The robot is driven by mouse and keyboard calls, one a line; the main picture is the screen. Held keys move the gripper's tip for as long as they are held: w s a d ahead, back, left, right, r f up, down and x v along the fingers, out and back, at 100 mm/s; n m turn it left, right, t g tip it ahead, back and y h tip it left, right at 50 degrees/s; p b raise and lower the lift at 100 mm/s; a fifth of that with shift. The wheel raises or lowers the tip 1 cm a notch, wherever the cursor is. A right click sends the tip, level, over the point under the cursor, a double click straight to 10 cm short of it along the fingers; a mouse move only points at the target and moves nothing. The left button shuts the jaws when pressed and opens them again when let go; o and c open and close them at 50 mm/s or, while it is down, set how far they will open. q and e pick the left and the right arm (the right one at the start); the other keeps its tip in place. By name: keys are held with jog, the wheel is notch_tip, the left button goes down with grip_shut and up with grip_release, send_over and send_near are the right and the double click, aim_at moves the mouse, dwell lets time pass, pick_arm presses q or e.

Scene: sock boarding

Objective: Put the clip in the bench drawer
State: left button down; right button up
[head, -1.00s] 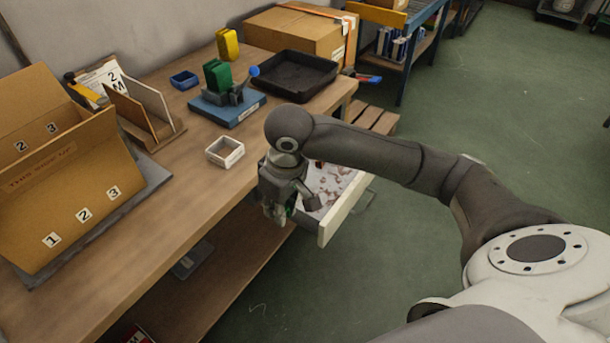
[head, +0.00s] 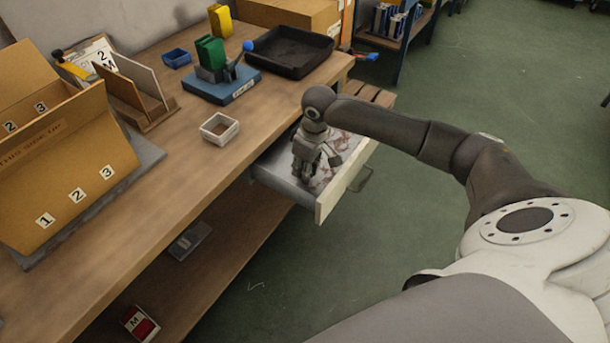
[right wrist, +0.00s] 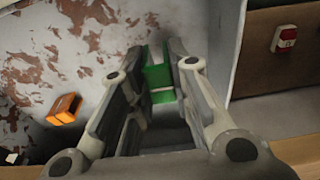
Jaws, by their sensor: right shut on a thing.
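My right gripper (head: 303,174) is above the open bench drawer (head: 326,207), pointing down into it. In the right wrist view the gripper (right wrist: 160,62) is shut on a small green clip (right wrist: 158,78), held between its fingertips. In the head view the clip is hidden behind the fingers. The drawer's worn, paint-flaked floor (right wrist: 45,45) lies below the clip, and the drawer wall (right wrist: 234,45) is to its right. I cannot tell whether the clip touches the floor. My left gripper is not in view.
An orange item (right wrist: 65,108) lies in the drawer, left of the gripper. On the bench (head: 185,160) stand a small white tray (head: 231,136), a blue-based fixture (head: 235,88), a black tray (head: 290,70) and a cardboard box (head: 125,140). The floor right of the drawer is clear.

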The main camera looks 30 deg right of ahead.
aim_at(303, 184)
jog(key=shift+f, duration=1.45)
jog(key=shift+f, duration=0.15)
jog(key=o, duration=0.7)
notch_tip(303, 184, up, 12)
jog(key=s, duration=0.1)
jog(key=shift+s+d+p, duration=0.35)
jog(key=shift+p, duration=0.1)
